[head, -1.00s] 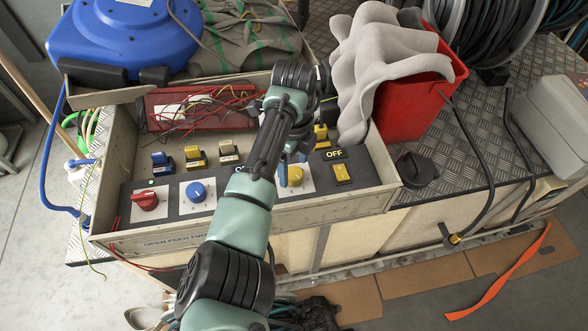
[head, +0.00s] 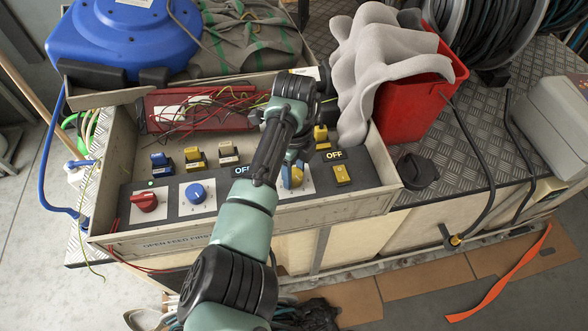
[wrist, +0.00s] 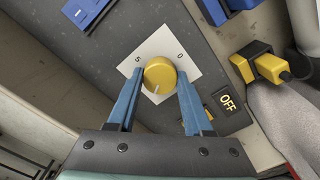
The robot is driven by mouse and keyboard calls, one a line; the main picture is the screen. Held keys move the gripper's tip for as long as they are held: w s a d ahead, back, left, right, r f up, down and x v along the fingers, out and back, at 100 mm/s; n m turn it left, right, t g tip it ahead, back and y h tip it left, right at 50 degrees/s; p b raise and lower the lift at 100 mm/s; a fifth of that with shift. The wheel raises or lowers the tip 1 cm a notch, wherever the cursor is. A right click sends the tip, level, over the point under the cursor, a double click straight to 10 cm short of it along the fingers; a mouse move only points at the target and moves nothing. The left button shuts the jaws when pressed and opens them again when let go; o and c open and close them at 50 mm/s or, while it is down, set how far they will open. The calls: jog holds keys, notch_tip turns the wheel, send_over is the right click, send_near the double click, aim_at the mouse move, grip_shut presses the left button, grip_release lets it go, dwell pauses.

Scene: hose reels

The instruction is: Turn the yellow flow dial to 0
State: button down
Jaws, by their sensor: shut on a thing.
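The yellow flow dial (wrist: 160,75) sits on a white square plate (wrist: 153,48) marked 5 on the left and 0 on the right in the wrist view. Its pale pointer line points down in that view, away from both marks. My gripper (wrist: 157,80) has its blue fingers on either side of the dial and is shut on it. In the head view the dial (head: 298,177) shows partly behind my gripper (head: 291,168).
A red dial (head: 145,201) and a blue dial (head: 196,193) are on the same dark panel, left of the yellow one. A yellow switch (head: 342,174) by an OFF label is close on the right. Several plugs stand behind. A red bin (head: 410,100) with grey cloth is at the back right.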

jog(key=shift+r+n, duration=0.1)
jog(key=shift+n, duration=0.2)
jog(key=n+p, duration=0.2)
jog(key=shift+n, duration=0.4)
jog(key=n+p, duration=0.2)
jog(key=n, duration=0.3)
jog(key=n+p, duration=0.1)
jog(key=n, duration=0.4)
jog(key=shift+n, duration=0.4)
jog(key=n+p, duration=0.1)
jog(key=n, duration=0.3)
jog(key=shift+n, duration=0.3)
jog(key=n, duration=1.1)
jog(key=shift+p, duration=0.3)
jog(key=shift+w, duration=0.1)
